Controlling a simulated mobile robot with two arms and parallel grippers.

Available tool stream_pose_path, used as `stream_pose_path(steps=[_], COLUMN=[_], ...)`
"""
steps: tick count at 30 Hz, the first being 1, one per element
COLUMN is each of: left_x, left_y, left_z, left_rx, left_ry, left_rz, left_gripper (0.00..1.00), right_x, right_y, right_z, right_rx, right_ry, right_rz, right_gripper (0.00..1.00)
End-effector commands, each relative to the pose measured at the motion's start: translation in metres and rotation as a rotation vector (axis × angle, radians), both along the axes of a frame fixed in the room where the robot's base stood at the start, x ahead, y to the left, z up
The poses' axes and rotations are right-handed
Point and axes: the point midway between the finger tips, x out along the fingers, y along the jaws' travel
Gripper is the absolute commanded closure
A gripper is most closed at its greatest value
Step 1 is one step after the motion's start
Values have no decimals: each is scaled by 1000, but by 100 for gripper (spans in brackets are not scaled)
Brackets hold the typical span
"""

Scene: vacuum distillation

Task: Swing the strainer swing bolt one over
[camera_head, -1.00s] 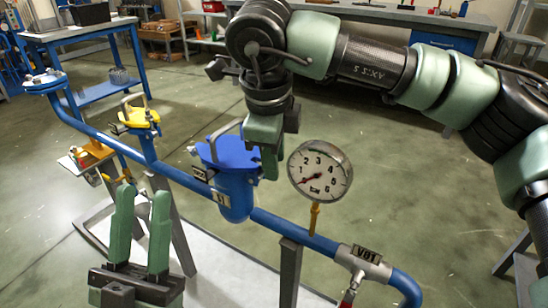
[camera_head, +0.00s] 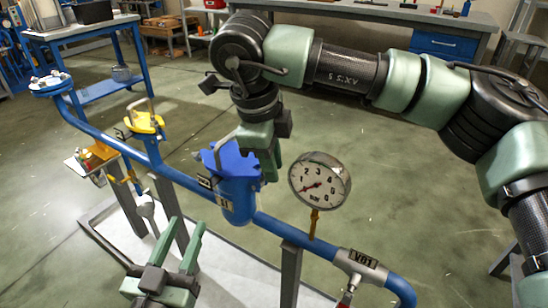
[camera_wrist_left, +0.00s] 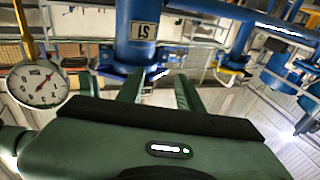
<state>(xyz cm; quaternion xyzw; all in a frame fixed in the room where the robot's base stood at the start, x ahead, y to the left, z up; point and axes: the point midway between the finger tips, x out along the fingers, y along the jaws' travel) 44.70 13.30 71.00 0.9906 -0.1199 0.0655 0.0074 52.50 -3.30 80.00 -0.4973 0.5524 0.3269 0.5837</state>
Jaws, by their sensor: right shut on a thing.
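The blue strainer (camera_head: 238,200) stands on the blue pipe in the middle of the head view, with a blue lid (camera_head: 226,158) and a grey handle on top. My right gripper (camera_head: 268,170) reaches down at the strainer's far right side, beside the lid. It is shut on what appears to be the swing bolt, which the fingers and lid hide. My left gripper (camera_head: 187,226) is open and empty, low in front of the pipe and apart from the strainer. The left wrist view shows its two spread fingers (camera_wrist_left: 160,88) and the strainer body (camera_wrist_left: 137,35) marked S1.
A pressure gauge (camera_head: 319,182) stands close right of the strainer. The V01 valve (camera_head: 361,262) is farther right along the pipe. A yellow-topped fitting (camera_head: 145,124) is to the left. A blue table (camera_head: 83,32) and grey bench stand behind; the floor between is clear.

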Motion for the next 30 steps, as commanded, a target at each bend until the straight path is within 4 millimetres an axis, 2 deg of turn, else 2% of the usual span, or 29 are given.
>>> stream_pose_path(steps=[6,14,15,16,27,30], left_x=[0,0,0,0,0,-1], left_y=[3,3,3,3,3,5], left_z=[-21,-22,-22,-22,-21,-33], left_rx=[27,29,29,29,29,45], left_ry=[107,110,110,109,112,172], left_rz=[6,6,6,6,6,11], left_gripper=[64,64,64,64,64,64], right_x=[1,1,1,1,0,-1], right_y=[1,1,1,1,1,3], right_z=[1,1,1,1,4,13], right_rx=[-11,-11,-11,-11,-11,-10], right_ry=[6,6,6,6,6,6], right_rz=[1,0,0,0,0,0], right_gripper=[100,100,78,70,70,70])
